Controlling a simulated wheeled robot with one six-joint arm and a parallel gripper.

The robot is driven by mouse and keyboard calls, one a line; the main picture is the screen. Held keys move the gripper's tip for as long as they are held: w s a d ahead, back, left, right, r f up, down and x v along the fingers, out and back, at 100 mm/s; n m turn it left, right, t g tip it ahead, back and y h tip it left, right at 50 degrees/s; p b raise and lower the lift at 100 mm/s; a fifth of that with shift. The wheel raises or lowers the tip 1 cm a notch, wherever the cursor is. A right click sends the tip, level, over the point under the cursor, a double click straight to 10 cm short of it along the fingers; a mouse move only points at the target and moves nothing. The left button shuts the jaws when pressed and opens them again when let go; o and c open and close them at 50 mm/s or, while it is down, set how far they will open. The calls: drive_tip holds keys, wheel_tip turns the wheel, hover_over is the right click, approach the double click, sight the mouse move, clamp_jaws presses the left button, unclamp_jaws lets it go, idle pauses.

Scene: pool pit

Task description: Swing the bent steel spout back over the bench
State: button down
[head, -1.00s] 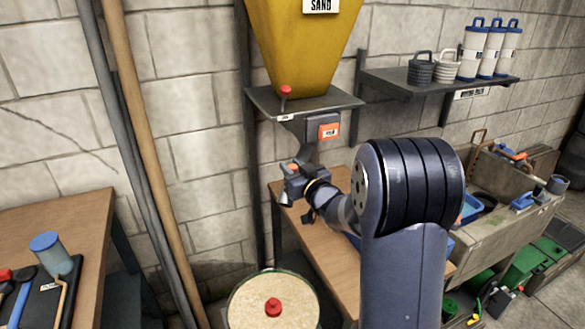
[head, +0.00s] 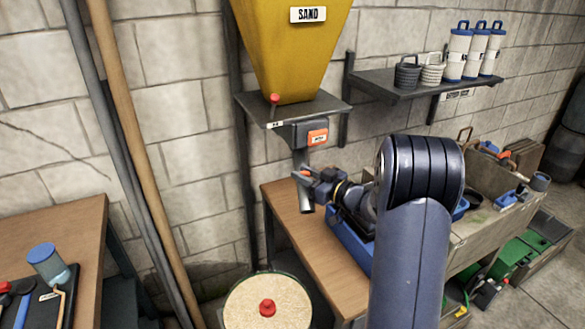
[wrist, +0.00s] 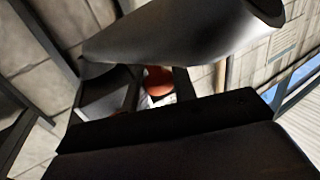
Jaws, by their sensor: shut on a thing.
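The bent steel spout (head: 301,160) hangs from under the shelf of the yellow sand hopper (head: 290,50). Its lower end (head: 306,206) shows in front of the near-left part of the wooden bench top (head: 282,212). My gripper (head: 305,177), with orange-red tips, is shut on the spout below the small grey box with an orange label (head: 317,137). In the wrist view the spout (wrist: 185,32) is a large grey tube across the top, its dark open end at the upper right. The contact itself is mostly hidden by the gripper.
A blue tray (head: 350,243) lies on the bench, partly behind my arm. A round sand-coloured tub with a red knob (head: 267,307) stands below the bench's front left. A wall shelf (head: 400,88) holds weights and canisters.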

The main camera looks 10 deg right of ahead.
drive_tip(key=d+n+g+y+p, duration=0.2)
drive_tip(key=d+n+g+y, duration=0.2)
drive_tip(key=d, duration=0.3)
drive_tip(key=shift+g+y, duration=0.3)
drive_tip(key=shift+g, duration=0.1)
drive_tip(key=c, duration=1.2)
unclamp_jaws()
drive_tip(key=b+v, duration=0.1)
drive_tip(key=v, duration=0.9)
drive_tip(key=shift+s+d+b, duration=0.2)
drive_tip(key=shift+d+b, duration=0.15)
drive_tip(key=shift+b, duration=0.05)
